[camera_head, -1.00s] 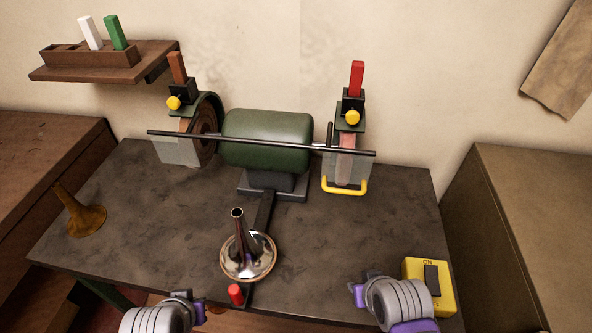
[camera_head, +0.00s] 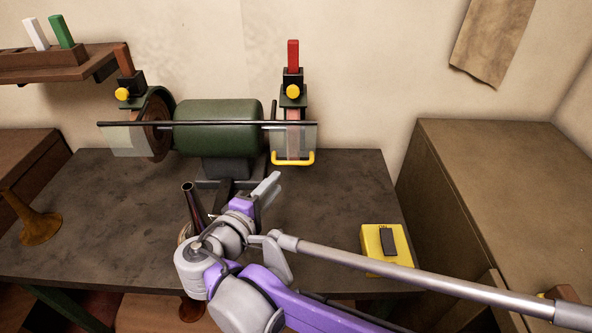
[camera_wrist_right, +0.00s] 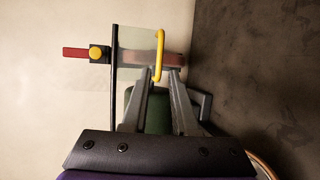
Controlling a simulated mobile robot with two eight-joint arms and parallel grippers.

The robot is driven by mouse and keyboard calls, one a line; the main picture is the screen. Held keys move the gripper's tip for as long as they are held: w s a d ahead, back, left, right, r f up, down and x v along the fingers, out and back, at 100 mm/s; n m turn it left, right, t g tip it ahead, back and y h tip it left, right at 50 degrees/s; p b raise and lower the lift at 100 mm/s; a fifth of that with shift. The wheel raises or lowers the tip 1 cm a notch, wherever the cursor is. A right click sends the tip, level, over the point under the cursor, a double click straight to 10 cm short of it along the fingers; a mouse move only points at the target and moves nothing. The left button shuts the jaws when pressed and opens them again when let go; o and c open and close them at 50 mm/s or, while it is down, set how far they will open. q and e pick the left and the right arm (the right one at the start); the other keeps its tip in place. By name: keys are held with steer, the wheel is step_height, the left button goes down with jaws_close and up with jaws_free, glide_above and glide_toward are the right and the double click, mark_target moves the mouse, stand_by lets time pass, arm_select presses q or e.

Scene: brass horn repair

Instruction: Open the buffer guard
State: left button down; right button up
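The buffer guard is a clear panel (camera_head: 306,138) with a yellow handle (camera_head: 294,162) along its lower edge. It hangs down in front of the reddish wheel at the right end of the green motor (camera_head: 215,125). In the right wrist view the yellow handle (camera_wrist_right: 160,55) lies just ahead of my fingertips, around the line between them. My right gripper (camera_head: 270,188) is below and in front of the handle, apart from it. In the right wrist view its two fingers (camera_wrist_right: 163,72) are parted with nothing held. My left gripper is out of view.
A dark rod (camera_head: 240,123) runs across the front of both wheels. A dark flared tube (camera_head: 192,205) stands close left of my right wrist, partly hidden by it. A yellow switch box (camera_head: 387,243) sits at the table's right. A brass horn (camera_head: 38,225) is far left.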

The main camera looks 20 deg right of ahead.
mark_target(292, 164)
steer(key=x, duration=1)
steer(key=shift+w+d, duration=0.2)
steer(key=shift+w, duration=0.15)
jaws_close()
stand_by(0.9)
